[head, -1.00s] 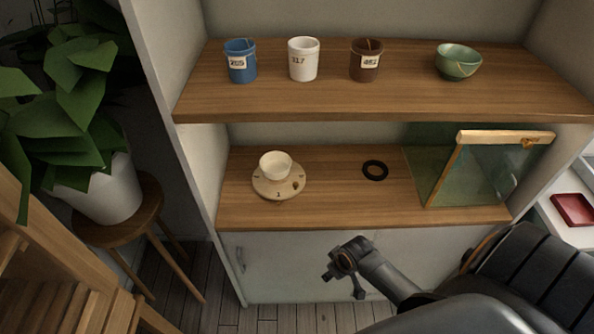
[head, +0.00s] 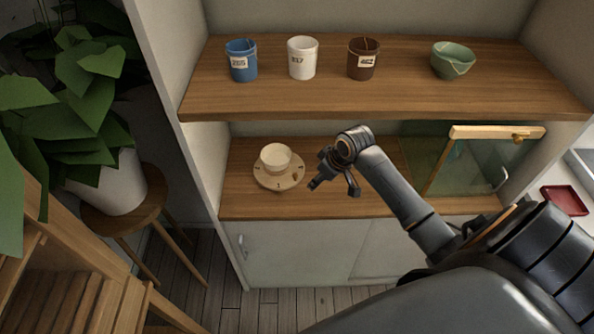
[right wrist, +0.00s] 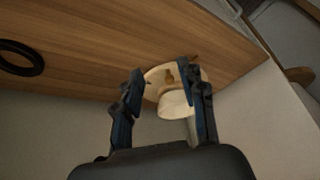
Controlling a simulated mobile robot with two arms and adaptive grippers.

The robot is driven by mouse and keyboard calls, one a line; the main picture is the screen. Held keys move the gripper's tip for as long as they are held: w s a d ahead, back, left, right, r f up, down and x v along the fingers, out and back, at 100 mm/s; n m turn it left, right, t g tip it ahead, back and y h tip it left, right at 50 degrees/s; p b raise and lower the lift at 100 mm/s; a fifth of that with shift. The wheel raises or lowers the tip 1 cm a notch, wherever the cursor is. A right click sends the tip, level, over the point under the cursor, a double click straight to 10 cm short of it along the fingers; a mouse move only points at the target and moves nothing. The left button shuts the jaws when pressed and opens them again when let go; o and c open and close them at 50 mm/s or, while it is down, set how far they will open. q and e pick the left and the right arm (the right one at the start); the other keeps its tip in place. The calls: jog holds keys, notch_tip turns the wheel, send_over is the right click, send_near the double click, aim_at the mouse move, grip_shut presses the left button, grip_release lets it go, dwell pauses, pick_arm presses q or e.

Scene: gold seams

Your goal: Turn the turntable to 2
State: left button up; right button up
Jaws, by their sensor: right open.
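The turntable (head: 265,181) is a pale round disc on the lower wooden shelf, with small marks on its rim and a 1 at its front. A cream bowl (head: 275,157) sits on it, and a small brown knob (head: 295,176) is near its right edge. My right gripper (head: 333,188) is just right of the turntable, apart from it and open. In the right wrist view the turntable (right wrist: 150,78) and its knob (right wrist: 169,75) show between the open fingers (right wrist: 162,98). My left gripper is out of view.
A black ring (right wrist: 20,58) lies on the shelf. A glass-panelled box (head: 470,165) with a wooden top bar stands at the right. The upper shelf (head: 380,103) above holds a blue cup (head: 241,62), a white cup, a brown cup and a green bowl (head: 452,61).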

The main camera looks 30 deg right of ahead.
send_over(295, 175)
jog(key=s, duration=0.2)
jog(key=f, duration=0.3)
jog(key=shift+w+d+p, duration=0.2)
jog(key=shift+w+p, duration=0.2)
jog(key=shift+x, duration=0.95)
grip_shut()
